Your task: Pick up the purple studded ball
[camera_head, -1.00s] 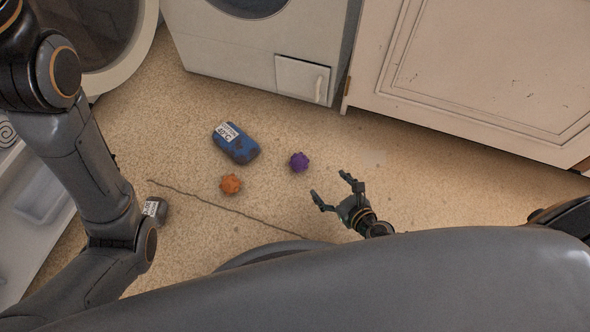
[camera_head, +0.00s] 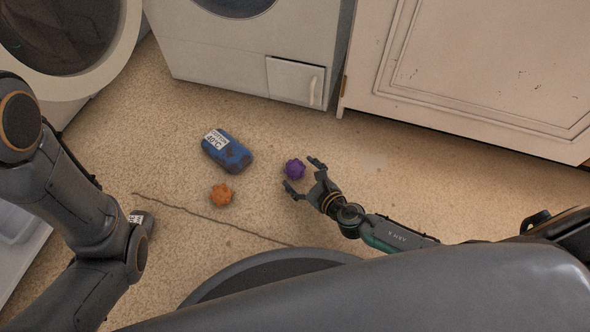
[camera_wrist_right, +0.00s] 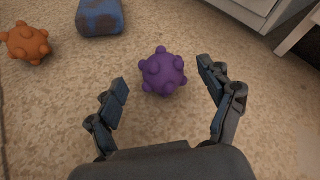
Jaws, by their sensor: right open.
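The purple studded ball (camera_head: 294,168) lies on the speckled floor, and it also shows in the right wrist view (camera_wrist_right: 162,72). My right gripper (camera_head: 304,175) is open and empty, with its fingers pointing at the ball. In the right wrist view my gripper (camera_wrist_right: 163,88) has one finger on each side, and the ball sits centred between them, near and slightly beyond the fingertips. I cannot tell whether a fingertip touches it.
An orange studded ball (camera_head: 221,194) and a blue labelled block (camera_head: 227,152) lie left of the purple ball. A white washing machine (camera_head: 250,50) and a cream cabinet (camera_head: 470,75) stand behind. A dark crack (camera_head: 205,216) runs across the floor. Floor around the ball is clear.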

